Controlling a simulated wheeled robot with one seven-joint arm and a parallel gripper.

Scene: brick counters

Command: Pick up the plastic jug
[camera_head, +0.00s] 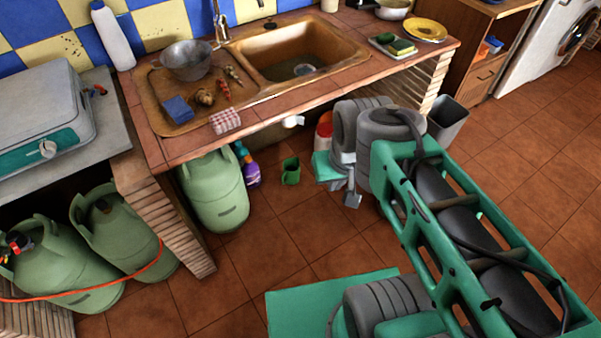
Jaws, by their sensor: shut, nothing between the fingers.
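A small green vessel with a handle (290,171), which looks like the plastic jug, stands on the tiled floor by the sink counter. A red and white container (324,131) stands further right, partly hidden behind my arm; I cannot tell its full shape. My gripper (352,201) points downward to the right of the green vessel, apart from it. Its fingers are small in the picture; it is shut and holds nothing.
A purple bottle (252,174) and a green gas cylinder (214,190) stand left of the vessel. The tiled sink counter (190,145) overhangs this area. A grey bin (446,122) is at right. Floor in front of the vessel is clear.

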